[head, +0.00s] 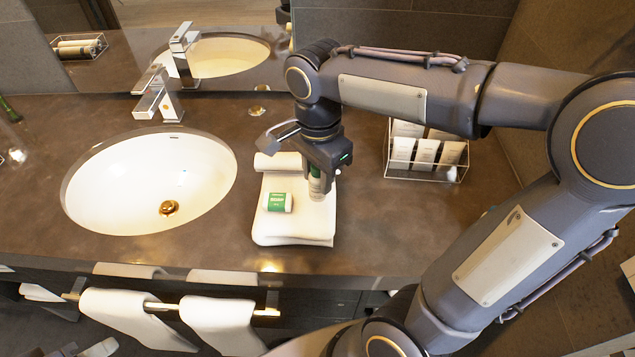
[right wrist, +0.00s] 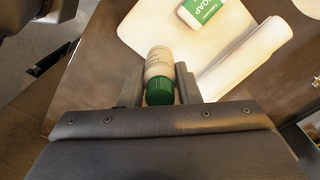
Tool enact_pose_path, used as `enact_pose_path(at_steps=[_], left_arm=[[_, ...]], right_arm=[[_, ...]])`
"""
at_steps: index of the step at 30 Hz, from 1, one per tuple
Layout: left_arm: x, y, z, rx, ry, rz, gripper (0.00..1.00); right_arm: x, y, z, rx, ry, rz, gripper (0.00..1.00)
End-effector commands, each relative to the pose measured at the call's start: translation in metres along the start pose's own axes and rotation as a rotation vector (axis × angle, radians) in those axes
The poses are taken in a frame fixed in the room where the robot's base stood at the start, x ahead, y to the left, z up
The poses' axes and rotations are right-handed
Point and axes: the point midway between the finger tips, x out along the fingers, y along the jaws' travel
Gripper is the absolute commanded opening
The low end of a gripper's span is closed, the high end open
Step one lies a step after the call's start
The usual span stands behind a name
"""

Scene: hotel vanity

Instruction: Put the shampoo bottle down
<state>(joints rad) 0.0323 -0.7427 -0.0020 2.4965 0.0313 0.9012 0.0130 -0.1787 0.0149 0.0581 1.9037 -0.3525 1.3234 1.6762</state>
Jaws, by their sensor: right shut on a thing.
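My right gripper (head: 318,172) is over the right part of a folded white towel (head: 285,238) on the counter. It is shut on the shampoo bottle (head: 316,187), which is mostly hidden by the gripper in the head view. In the right wrist view the shampoo bottle (right wrist: 159,68), pale with a green cap, is between the two fingers of the right gripper (right wrist: 160,88). I cannot tell whether its base touches the towel. A white and green soap box (head: 278,202) lies on the towel, left of the bottle. My left gripper is not in view.
A rolled white towel (head: 278,161) lies at the back of the folded towel. A white sink (head: 150,185) with a chrome faucet (head: 158,95) is to the left. A wire rack (head: 426,172) with several white packets stands to the right. Towels hang below the counter's front edge.

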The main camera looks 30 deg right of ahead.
Motion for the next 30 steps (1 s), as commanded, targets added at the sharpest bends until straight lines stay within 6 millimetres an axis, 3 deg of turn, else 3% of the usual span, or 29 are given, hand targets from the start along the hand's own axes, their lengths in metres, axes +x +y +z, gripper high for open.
enact_pose_path(at_steps=[6,19,20,24,30], left_arm=[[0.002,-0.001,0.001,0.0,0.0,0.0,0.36],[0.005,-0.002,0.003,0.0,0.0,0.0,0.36],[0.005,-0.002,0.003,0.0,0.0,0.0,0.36],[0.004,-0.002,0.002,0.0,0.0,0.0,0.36],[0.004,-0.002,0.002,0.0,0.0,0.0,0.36]], right_arm=[[0.03,-0.001,-0.001,0.0,0.0,0.003,0.07],[0.037,-0.001,-0.001,0.0,0.0,0.0,0.07],[0.037,-0.001,-0.001,0.0,0.0,0.0,0.31],[0.036,-0.001,-0.001,0.0,0.0,0.001,0.49],[0.036,-0.001,-0.001,0.0,0.0,0.001,0.52]])
